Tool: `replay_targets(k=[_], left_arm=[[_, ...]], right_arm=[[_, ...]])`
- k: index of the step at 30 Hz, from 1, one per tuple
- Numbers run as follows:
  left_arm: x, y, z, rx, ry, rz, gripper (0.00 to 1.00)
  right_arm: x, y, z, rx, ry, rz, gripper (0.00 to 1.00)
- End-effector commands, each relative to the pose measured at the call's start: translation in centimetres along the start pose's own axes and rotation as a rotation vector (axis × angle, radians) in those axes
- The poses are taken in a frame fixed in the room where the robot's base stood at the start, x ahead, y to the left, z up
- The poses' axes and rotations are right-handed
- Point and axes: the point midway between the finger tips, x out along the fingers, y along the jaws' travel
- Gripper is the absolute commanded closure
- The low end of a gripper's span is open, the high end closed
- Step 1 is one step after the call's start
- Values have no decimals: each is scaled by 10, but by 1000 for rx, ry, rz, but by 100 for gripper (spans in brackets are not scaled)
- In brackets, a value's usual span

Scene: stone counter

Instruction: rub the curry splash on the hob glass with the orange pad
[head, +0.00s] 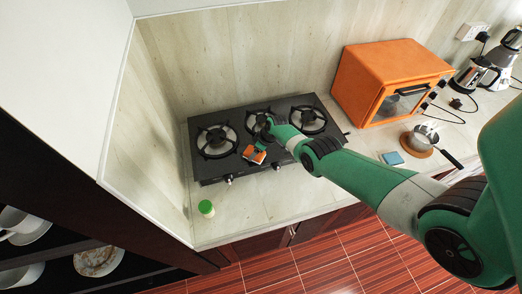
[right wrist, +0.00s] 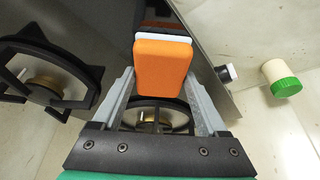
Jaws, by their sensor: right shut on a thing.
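The orange pad (right wrist: 162,65), with a white layer behind its orange face, sits between the fingers of my right gripper (right wrist: 160,82), which is shut on it. In the head view the pad (head: 254,156) is over the front middle of the black hob glass (head: 234,109), below the middle burner. I cannot tell whether it touches the glass. My right gripper (head: 261,147) partly covers it from above. I cannot make out the curry splash; the pad and gripper hide part of the glass. My left gripper is not in view.
Burners with raised black grates (head: 216,141) stand on both sides of the pad. Knobs (head: 228,179) line the hob's front. A green-capped jar (head: 206,208) stands front left. An orange oven (head: 388,80), blue sponge (head: 392,158) and small pot (head: 424,137) are to the right.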

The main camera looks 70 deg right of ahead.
Motion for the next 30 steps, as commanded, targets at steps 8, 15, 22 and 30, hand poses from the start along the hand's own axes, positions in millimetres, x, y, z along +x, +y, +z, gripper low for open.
replay_targets(k=[8,15,22,30], left_arm=[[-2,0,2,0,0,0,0],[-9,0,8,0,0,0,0],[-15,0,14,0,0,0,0],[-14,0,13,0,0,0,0]], right_arm=[[2,-6,-7,1,1,0,76],[11,-21,-20,-2,2,0,76],[16,-34,-31,0,1,0,76],[16,-35,-31,1,-2,-2,76]])
